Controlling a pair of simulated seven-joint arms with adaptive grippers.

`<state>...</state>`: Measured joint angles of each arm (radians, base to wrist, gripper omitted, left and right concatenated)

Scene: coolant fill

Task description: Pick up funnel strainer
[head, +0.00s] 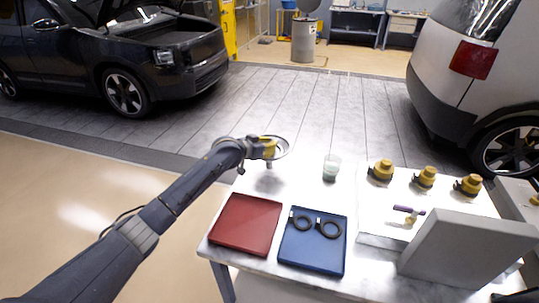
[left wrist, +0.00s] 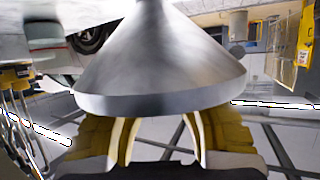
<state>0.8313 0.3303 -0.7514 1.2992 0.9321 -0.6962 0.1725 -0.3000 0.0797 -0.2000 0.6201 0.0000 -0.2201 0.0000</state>
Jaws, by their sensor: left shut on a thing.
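The funnel strainer is a grey metal cone with a wide rim. In the head view its round rim (head: 283,152) shows around the end of my left gripper (head: 266,148), above the far left corner of the table. My left gripper is shut on the funnel. Part of the funnel is hidden behind the gripper in the head view. My right gripper is not in view.
Two vehicles stand beyond.

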